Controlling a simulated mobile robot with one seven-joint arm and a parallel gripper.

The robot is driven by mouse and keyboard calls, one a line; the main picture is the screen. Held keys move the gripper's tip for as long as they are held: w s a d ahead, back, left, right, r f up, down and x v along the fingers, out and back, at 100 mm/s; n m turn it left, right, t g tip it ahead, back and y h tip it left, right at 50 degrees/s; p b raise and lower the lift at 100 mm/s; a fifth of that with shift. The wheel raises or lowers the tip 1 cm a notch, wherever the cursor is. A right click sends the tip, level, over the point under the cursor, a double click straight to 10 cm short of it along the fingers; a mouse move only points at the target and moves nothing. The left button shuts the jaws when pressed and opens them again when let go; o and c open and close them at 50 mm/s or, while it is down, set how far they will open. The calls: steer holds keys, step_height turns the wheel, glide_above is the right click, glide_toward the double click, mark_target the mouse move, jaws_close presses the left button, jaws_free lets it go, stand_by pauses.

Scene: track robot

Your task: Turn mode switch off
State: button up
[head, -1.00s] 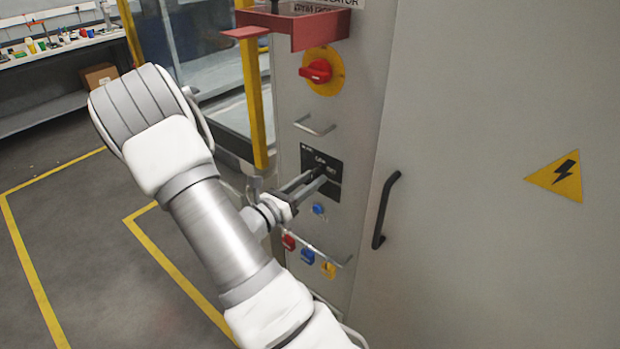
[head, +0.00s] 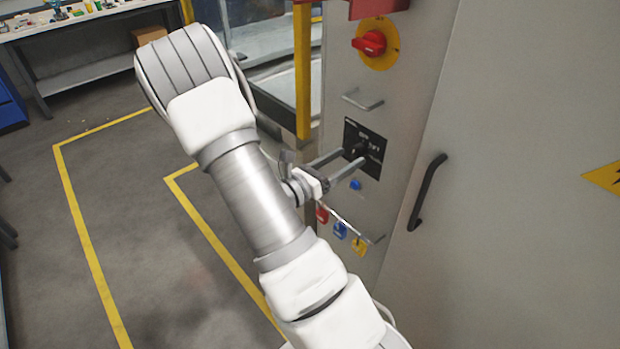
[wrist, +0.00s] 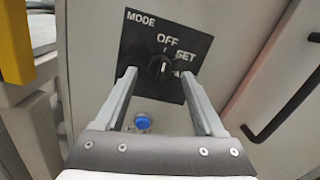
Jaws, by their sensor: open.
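The mode switch is a black knob (wrist: 159,67) on a black plate (wrist: 140,45) marked MODE, OFF and SET. A third label on the plate's right is partly covered. In the head view, the plate (head: 376,141) is on the narrow grey panel. My gripper (wrist: 158,75) is open, with one finger left and one right of the knob in the wrist view. No grip on the knob shows. Its fingers reach toward the plate in the head view (head: 352,157). I cannot tell for sure which label the knob points to.
A blue button (wrist: 143,122) is below the plate. A red rotary switch (head: 369,43) and a bar handle (head: 362,102) are above it. Red, blue and yellow tags (head: 340,230) hang from a rail below. A black door handle (head: 428,192) stands out at right.

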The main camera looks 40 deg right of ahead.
steer(key=a, duration=1.5)
steer(key=shift+s+f, duration=0.3)
steer(key=shift+f, duration=0.1)
steer(key=s+a+r+m+g+y, duration=0.35)
steer(key=s+r+m+y, duration=0.25)
steer(key=s+m+y, duration=0.6)
steer(key=a+r+m+t+y, duration=0.6)
steer(key=a+r+m+t, duration=0.2)
steer(key=a+r, duration=0.1)
steer(key=shift+w+a+r+m+y, duration=0.3)
steer(key=shift+a+r+m, duration=0.1)
steer(key=shift+a, duration=0.15)
steer(key=shift+t, duration=0.25)
steer(key=c, duration=0.3)
steer(key=shift+s, duration=0.15)
steer(key=shift+c, duration=0.2)
